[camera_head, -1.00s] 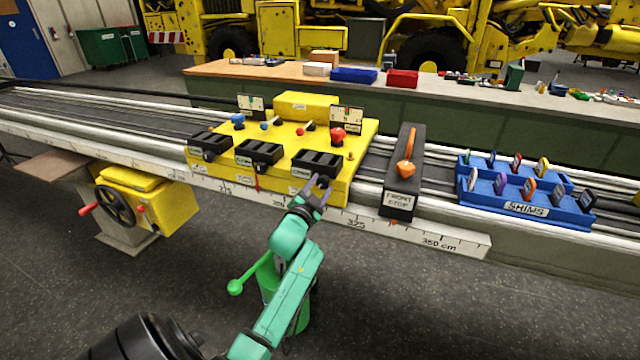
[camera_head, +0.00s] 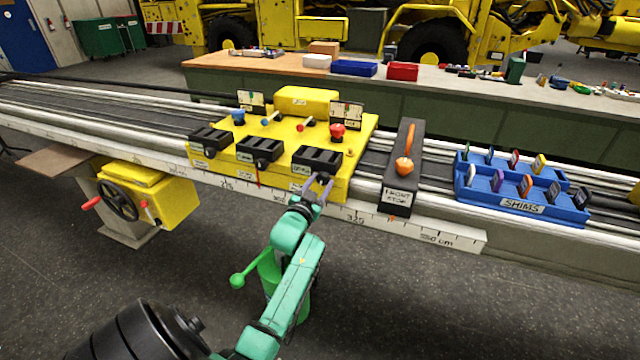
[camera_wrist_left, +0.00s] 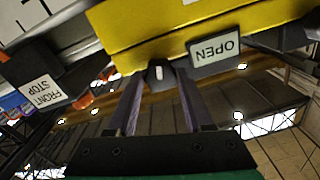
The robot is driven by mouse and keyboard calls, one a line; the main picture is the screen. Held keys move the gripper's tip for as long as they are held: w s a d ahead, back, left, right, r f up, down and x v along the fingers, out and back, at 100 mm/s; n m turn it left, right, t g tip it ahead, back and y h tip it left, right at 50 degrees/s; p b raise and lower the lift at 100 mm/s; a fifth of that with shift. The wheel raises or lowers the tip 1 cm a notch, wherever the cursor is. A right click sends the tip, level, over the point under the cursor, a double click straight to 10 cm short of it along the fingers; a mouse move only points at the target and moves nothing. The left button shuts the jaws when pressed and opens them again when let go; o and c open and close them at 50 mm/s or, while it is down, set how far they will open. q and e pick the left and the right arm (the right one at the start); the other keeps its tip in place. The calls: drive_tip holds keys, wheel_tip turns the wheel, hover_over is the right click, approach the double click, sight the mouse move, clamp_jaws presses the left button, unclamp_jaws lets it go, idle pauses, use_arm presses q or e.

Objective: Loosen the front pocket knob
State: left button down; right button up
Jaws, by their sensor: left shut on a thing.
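The yellow carriage (camera_head: 270,150) sits on the rail with three black pockets along its near side. The right-hand black pocket (camera_head: 317,159) is the one nearest the front stop. My left gripper (camera_head: 322,180) is at the carriage's near face, just below that pocket. In the left wrist view its two fingers are shut on a small dark knob (camera_wrist_left: 158,72) with a white mark on it. In the head view the fingers mostly hide the knob. My right gripper is not in view.
The black front stop (camera_head: 401,180) with its orange handle stands right of the carriage. A blue shim tray (camera_head: 520,207) lies farther right on the rail. A ruled scale (camera_head: 440,238) runs along the rail's near edge. A yellow handwheel unit (camera_head: 150,195) hangs below at left.

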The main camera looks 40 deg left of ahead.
use_arm(q)
drive_tip(key=shift+c, duration=1.4)
unclamp_jaws()
drive_tip(key=shift+s, duration=0.1)
drive_tip(key=b+v, duration=0.1)
drive_tip(key=v, duration=1.3)
drive_tip(key=shift+s+d, duration=0.2)
drive_tip(key=shift+f, duration=0.1)
